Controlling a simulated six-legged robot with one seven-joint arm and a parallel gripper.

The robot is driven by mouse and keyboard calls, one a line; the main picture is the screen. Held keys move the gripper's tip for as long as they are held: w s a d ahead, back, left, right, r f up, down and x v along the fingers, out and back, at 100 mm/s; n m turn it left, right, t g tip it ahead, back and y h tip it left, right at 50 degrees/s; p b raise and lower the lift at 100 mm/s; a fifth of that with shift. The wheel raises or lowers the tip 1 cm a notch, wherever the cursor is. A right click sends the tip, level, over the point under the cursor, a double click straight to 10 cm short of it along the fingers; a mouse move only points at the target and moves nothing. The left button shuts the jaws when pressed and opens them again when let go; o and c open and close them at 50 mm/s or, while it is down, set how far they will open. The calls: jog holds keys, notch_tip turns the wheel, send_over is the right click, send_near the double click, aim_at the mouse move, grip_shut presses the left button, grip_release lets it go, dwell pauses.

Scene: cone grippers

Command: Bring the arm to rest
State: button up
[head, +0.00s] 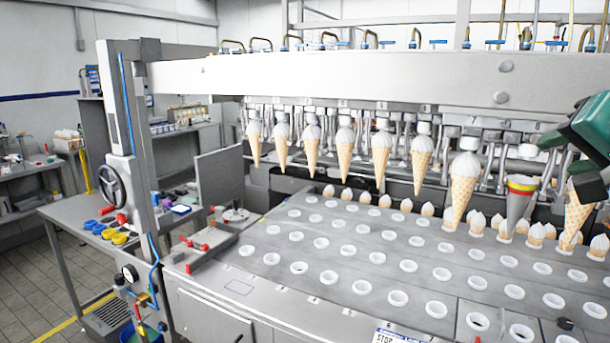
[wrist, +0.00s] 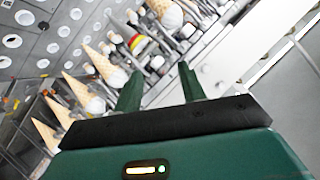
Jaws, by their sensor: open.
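My gripper (wrist: 160,88) shows in the wrist view with its two green fingers apart and nothing between them. In the head view, part of my green and black arm end (head: 590,135) enters at the right edge; its fingertips are hard to make out there. A grey cone with a red and yellow band (head: 519,205) hangs in the row near my arm. It also shows in the wrist view (wrist: 137,42), beyond the fingers and apart from them.
A row of ice cream cones (head: 382,155) hangs under a long white beam (head: 350,75). Below lies a metal plate (head: 330,265) with white-ringed holes, smaller cones standing at its back. A side table (head: 75,225) with colored cups stands left. The space above the plate's front is clear.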

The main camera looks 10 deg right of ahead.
jog(key=w+a+f+n+g+y, duration=0.25)
jog(key=a+f+n+g, duration=0.2)
jog(key=a+f, duration=1.2)
jog(key=s+a+f+n+g, duration=0.1)
jog(key=s+a+f+n, duration=0.2)
jog(key=f, duration=0.6)
jog(key=s+a+f+n+g, duration=0.2)
jog(key=s+a+f+n, duration=0.1)
jog(key=f, duration=0.6)
jog(key=shift+s+a+f+y, duration=0.15)
jog(key=shift+s+a+y, duration=0.3)
jog(key=shift+s+a, duration=0.45)
jog(key=shift+a, duration=0.1)
